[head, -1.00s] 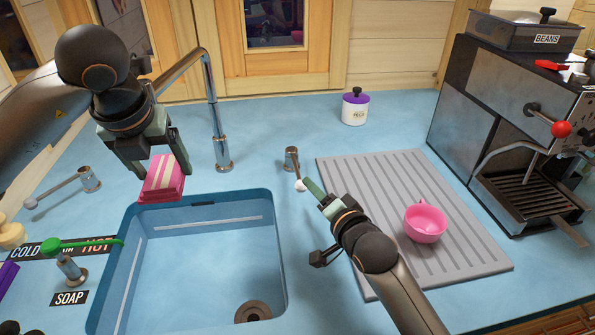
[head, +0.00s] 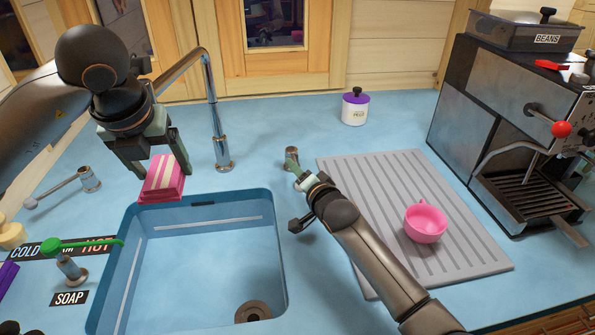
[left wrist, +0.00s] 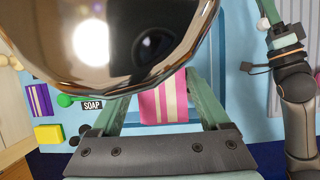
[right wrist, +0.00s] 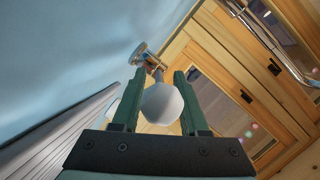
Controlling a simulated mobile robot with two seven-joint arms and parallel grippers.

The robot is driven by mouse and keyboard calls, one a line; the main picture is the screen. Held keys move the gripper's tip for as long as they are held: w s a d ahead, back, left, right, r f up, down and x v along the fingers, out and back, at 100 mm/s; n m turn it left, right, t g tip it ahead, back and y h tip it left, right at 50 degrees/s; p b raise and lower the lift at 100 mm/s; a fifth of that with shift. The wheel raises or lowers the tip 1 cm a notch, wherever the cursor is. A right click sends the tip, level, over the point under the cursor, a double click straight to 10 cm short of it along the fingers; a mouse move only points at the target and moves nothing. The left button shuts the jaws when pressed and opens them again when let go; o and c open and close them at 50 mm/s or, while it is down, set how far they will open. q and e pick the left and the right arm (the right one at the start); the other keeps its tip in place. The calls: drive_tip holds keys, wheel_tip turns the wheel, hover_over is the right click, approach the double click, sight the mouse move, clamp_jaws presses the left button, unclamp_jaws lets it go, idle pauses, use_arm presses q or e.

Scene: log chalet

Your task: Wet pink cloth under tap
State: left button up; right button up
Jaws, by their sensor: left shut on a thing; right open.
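The pink cloth (head: 162,178), with pale stripes, hangs folded in my left gripper (head: 155,170) over the sink's back left edge. My left gripper is shut on it; the cloth also shows between the fingers in the left wrist view (left wrist: 162,104). The chrome tap (head: 216,115) arches from behind the sink towards the left hand, its spout end hidden by that hand. No water shows. My right gripper (head: 303,180) is open at the right tap lever (head: 291,157). In the right wrist view the lever's white knob (right wrist: 161,103) is between the open fingers (right wrist: 160,100).
The blue sink (head: 278,240) is empty. A left tap lever (head: 62,188) and a green-handled soap spout (head: 70,266) stand left of it. A grey drainboard (head: 355,185) holds a pink cup (head: 426,222). A purple-lidded jar (head: 355,107) and a coffee machine (head: 480,120) stand behind and right.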

drive_tip(key=shift+w, duration=0.15)
drive_tip(key=shift+c, duration=0.3)
clamp_jaws()
